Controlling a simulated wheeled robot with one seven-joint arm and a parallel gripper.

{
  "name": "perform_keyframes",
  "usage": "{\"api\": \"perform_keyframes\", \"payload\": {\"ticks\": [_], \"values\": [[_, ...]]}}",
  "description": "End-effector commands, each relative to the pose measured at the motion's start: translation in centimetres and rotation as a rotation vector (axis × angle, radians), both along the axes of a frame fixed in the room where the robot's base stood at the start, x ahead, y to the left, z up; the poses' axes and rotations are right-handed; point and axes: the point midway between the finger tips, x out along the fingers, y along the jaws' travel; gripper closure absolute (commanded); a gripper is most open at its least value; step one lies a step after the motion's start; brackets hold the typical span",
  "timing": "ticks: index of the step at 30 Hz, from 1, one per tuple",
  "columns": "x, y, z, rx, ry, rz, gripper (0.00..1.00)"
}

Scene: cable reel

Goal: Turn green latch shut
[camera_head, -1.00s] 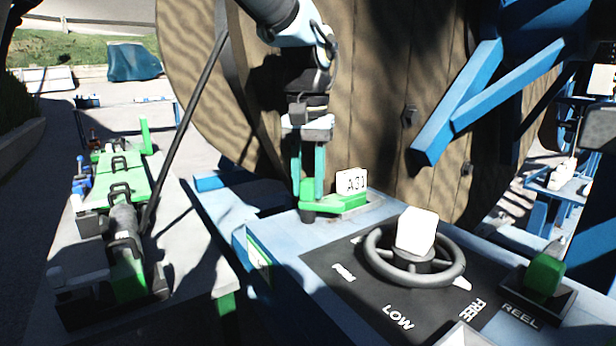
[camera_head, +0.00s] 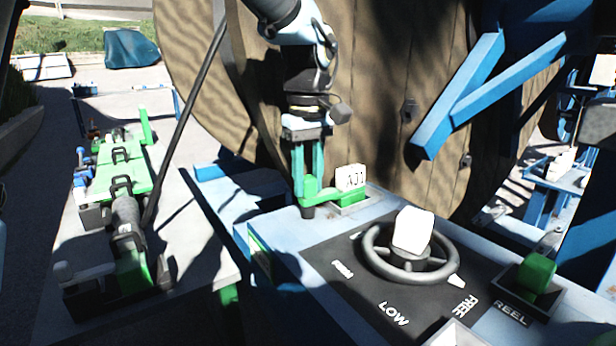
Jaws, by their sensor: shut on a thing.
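The green latch (camera_head: 330,196) sits on the far left corner of the blue-grey control console (camera_head: 280,236), beside a white tag (camera_head: 350,177) marked A31. My gripper (camera_head: 309,188) comes down from above with its two teal fingers on the left end of the latch. It is shut on the upright green part there. The latch's arm reaches right from the fingers to the foot of the tag. The fingers hide part of the gripped end.
A handwheel (camera_head: 410,258) with a white block stands on the console's dark panel, with a green knob (camera_head: 537,272) at right. The big wooden reel (camera_head: 370,90) is close behind my gripper. A bench with green clamps (camera_head: 125,165) is at left.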

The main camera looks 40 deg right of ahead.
Motion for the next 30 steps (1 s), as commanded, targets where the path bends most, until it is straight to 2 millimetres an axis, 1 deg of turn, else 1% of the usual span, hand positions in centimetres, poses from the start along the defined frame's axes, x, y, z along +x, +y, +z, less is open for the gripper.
{"api": "perform_keyframes", "payload": {"ticks": [9, 21, 22, 29, 30], "values": [[0.13, -0.06, 0.12, -0.003, -0.003, 0.068, 1.00], [0.13, -0.06, 0.11, -0.003, -0.003, 0.073, 1.00], [0.14, -0.05, 0.11, -0.003, -0.003, 0.073, 0.61], [0.08, -0.02, 0.06, -0.002, -0.002, 0.071, 0.36], [0.07, -0.02, 0.05, -0.001, -0.001, 0.071, 0.35]]}}
